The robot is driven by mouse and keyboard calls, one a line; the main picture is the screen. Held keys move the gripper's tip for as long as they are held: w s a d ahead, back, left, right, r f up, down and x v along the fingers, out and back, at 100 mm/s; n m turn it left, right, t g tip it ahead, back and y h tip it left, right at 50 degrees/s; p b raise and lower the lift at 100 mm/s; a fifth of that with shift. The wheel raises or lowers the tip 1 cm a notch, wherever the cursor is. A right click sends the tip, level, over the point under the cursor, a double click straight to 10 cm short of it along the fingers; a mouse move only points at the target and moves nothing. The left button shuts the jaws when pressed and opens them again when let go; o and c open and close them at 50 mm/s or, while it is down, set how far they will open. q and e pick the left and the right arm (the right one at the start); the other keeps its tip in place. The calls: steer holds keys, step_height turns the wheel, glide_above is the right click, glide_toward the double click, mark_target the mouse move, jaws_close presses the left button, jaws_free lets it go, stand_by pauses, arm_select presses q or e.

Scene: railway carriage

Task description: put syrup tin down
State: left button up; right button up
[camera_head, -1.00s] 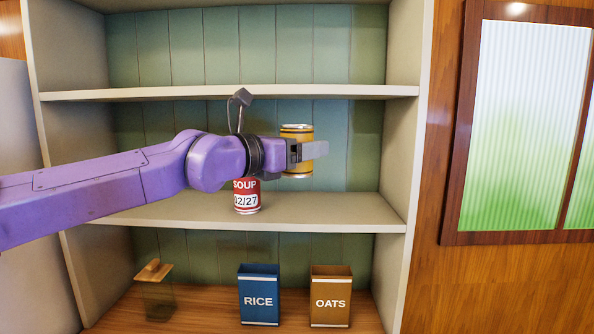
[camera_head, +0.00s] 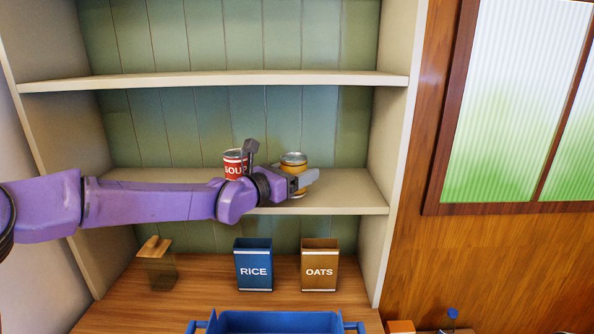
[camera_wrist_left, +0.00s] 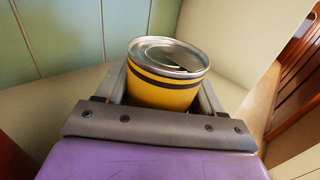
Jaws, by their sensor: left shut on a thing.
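The syrup tin, yellow with a dark band and a silver lid, shows in the head view (camera_head: 293,160) at the middle shelf (camera_head: 345,192), right of the soup tin. My left gripper (camera_head: 302,181) is shut on it. In the left wrist view the tin (camera_wrist_left: 165,92) stands upright between the two fingers of my left gripper (camera_wrist_left: 162,95). The tin's base is low, at the shelf's level, but my gripper hides part of it and I cannot tell whether it touches. My right gripper is not in view.
The red soup tin (camera_head: 235,160) stands on the same shelf, partly behind my left arm. Below are a blue rice box (camera_head: 254,266), a brown oats box (camera_head: 319,266) and a wooden-lidded jar (camera_head: 158,268). A blue crate (camera_head: 280,322) is in front. The shelf's right end is clear.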

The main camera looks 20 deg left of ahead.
arm_select(q)
steer(key=o, duration=1.5)
steer(key=shift+r, duration=0.1)
steer(key=shift+s+a+f+b, duration=0.15)
steer(key=shift+s+f+b, duration=0.05)
steer(key=shift+s+b, duration=0.1)
steer(key=b+v, duration=0.3)
steer(key=v, duration=0.2)
steer(key=shift+f, duration=0.1)
steer(key=s+p, duration=0.1)
steer(key=s+a+r, duration=0.1)
steer(key=s+p, duration=0.1)
steer(key=shift+s+a+r+p, duration=0.1)
steer(key=shift+a+r+p, duration=0.05)
steer(key=shift+a+p, duration=0.15)
steer(key=s+p, duration=0.1)
steer(key=p, duration=0.2)
steer(key=s+a+f+p, duration=0.1)
steer(key=p, duration=0.3)
steer(key=shift+s+a, duration=0.25)
